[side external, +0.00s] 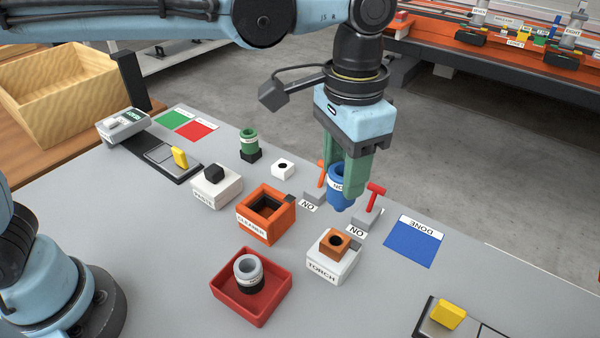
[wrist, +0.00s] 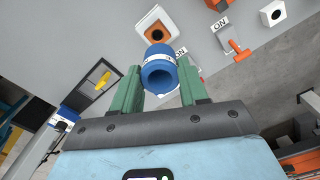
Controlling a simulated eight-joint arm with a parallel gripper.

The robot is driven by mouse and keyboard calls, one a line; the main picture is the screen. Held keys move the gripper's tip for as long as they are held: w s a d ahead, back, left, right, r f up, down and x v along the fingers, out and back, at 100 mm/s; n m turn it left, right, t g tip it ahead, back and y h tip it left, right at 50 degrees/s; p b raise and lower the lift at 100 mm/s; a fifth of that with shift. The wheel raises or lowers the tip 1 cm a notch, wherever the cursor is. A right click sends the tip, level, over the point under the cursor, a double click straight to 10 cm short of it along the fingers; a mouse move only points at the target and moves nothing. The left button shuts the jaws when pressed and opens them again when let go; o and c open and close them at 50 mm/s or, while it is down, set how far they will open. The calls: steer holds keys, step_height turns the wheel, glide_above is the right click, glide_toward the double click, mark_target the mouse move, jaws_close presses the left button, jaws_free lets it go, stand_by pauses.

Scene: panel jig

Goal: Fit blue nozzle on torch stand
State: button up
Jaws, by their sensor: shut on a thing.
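My gripper (side external: 346,175) has green fingers and is shut on the blue nozzle (side external: 338,190), held upright in the air above the table. In the wrist view the blue nozzle (wrist: 159,70) sits between the green fingers (wrist: 157,90), its open end facing the camera. The torch stand (side external: 331,261) is a white block marked TORCH with an orange square top and a dark hole. It lies below the nozzle and nearer the side camera, apart from it. The wrist view also shows the torch stand (wrist: 154,19), beyond the nozzle.
An orange cleaner box (side external: 266,222) stands left of the torch stand. A red tray (side external: 251,300) holds a grey nozzle (side external: 248,270). Two red-orange levers on grey bases marked ON, one at right (side external: 374,197), stand near the nozzle. A blue DONE pad (side external: 413,245) lies flat at right.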

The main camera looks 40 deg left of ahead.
mark_target(341, 200)
steer(key=shift+s+d+r, duration=0.1)
steer(key=shift+s+d, duration=0.1)
steer(key=shift+s, duration=0.05)
steer(key=shift+f, duration=2.9)
steer(key=shift+f, duration=1.75)
steer(key=o, duration=1.2)
steer(key=shift+o, duration=0.2)
step_height(341, 200, up, 12)
steer(key=shift+r, duration=0.1)
